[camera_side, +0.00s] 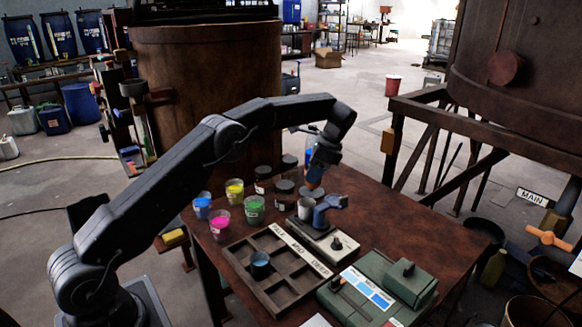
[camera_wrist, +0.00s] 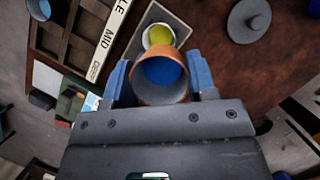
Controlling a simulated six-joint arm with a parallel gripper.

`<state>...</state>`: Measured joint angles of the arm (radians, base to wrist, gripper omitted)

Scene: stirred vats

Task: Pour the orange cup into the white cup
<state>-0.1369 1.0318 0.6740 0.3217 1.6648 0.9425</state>
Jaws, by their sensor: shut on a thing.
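My gripper (camera_wrist: 160,80) is shut on the orange cup (camera_wrist: 176,97), its blue fingers on either side of it. Blue paint shows inside the orange cup in the wrist view. In the side view the orange cup (camera_side: 315,190) is small and partly hidden by my gripper (camera_side: 318,165), above the table. I cannot tell how far the orange cup is tilted; no stream shows.
A compartment tray (camera_side: 236,257) labelled PALE, MID, DEEP holds a blue-filled cup (camera_side: 260,266). Cups of blue, pink, green and yellow paint (camera_side: 235,197) and dark jars (camera_side: 284,194) stand behind. A green device (camera_side: 405,288) sits at the front. The table's right side is clear.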

